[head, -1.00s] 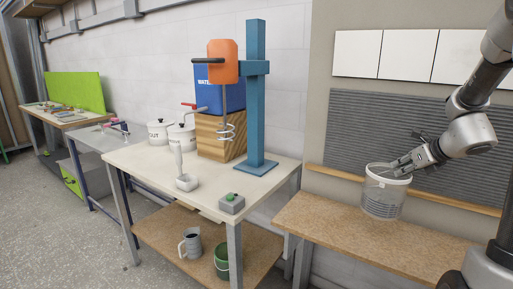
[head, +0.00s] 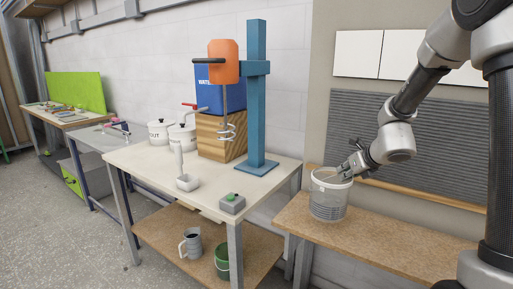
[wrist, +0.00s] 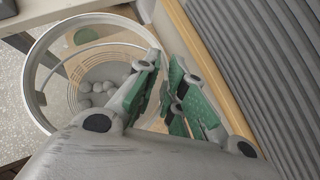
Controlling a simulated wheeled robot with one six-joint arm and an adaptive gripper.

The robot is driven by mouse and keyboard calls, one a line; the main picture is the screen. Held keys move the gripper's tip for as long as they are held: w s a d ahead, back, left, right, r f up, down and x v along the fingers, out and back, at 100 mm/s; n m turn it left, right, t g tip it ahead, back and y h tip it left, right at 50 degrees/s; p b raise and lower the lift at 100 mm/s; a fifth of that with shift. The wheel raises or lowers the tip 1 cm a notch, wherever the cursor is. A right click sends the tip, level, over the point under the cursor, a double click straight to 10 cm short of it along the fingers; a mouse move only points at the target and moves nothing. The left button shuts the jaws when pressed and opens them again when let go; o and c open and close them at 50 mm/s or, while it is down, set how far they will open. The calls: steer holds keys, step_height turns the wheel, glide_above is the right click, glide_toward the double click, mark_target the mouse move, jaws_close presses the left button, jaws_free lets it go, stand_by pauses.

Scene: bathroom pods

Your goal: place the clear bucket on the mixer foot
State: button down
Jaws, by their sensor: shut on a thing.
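The clear bucket (head: 328,200) is a see-through tub with a pale rim, held upright above the left end of the wooden bench. My gripper (head: 350,170) is shut on the right side of its rim. In the wrist view the bucket (wrist: 38,92) shows from above, and my gripper's green-padded fingers (wrist: 168,98) close on its wall. Several pale round shapes show in or through it. The mixer has a blue column (head: 256,95), an orange head (head: 224,62) and a spiral paddle hanging down. Its flat blue foot (head: 257,166) rests on the white table and looks bare.
A grey box with a green button (head: 232,203) sits at the table's front corner.

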steer(key=shift+a, duration=0.35)
